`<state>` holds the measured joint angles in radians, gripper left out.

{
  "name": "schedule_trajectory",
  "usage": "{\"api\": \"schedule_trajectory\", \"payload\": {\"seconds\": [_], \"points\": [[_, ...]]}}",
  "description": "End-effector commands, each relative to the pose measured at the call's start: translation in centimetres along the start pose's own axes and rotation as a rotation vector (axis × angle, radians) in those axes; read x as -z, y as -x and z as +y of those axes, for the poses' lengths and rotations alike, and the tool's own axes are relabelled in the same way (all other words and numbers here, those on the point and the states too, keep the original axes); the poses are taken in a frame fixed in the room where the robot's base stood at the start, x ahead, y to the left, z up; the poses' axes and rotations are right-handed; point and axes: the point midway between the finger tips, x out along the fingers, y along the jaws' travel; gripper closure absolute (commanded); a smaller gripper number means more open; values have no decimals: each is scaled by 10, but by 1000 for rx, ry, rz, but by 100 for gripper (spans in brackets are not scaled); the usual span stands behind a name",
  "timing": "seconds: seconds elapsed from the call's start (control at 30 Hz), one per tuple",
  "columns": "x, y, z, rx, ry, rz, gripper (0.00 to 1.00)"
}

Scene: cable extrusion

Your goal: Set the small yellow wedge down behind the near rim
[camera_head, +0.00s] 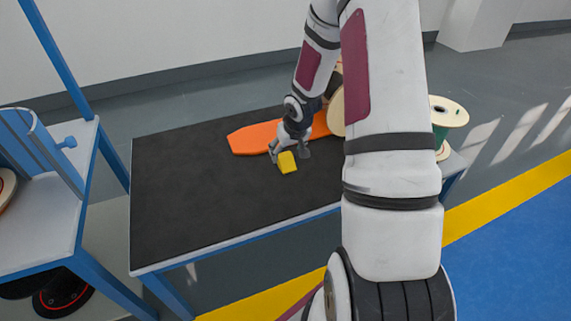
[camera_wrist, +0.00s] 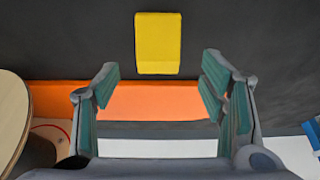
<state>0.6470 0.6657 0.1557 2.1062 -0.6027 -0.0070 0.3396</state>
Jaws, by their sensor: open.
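The small yellow wedge (camera_head: 287,162) lies on the black table top (camera_head: 190,195), in front of the orange board. The table's near rim (camera_head: 240,239) is a pale strip along the front edge, some way in front of the wedge. My gripper (camera_head: 291,153) is low over the table, right behind the wedge. In the wrist view the wedge (camera_wrist: 158,42) shows whole on the dark surface, just past the fingertips. My gripper (camera_wrist: 160,70) is open there, its teal-padded fingers spread wider than the wedge, with nothing between them.
The orange board (camera_head: 255,138) lies behind my gripper; it crosses the wrist view between the fingers (camera_wrist: 160,101). A cream reel disc (camera_wrist: 10,115) stands at the wrist view's left. A green-cored spool (camera_head: 447,114) stands at the right. A blue-framed stand (camera_head: 45,205) is at left. The table's left is clear.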

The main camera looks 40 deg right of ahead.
Motion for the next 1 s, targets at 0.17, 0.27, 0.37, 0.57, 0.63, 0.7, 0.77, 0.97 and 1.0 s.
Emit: {"api": "schedule_trajectory", "payload": {"seconds": [0.17,0.27,0.37,0.57,0.63,0.7,0.77,0.97,1.0], "points": [[-2,-30,2,1,1,-2,35],[-2,-39,2,0,-1,-2,35],[-2,-41,2,-1,-2,-1,35],[-1,-39,2,0,-2,-1,49],[-1,-39,2,0,-1,-1,64],[-1,-39,2,0,-1,-1,80],[-1,-39,2,0,-1,-1,87],[-1,-39,2,0,-1,-1,92],[-1,-39,2,0,-1,-1,92]]}}
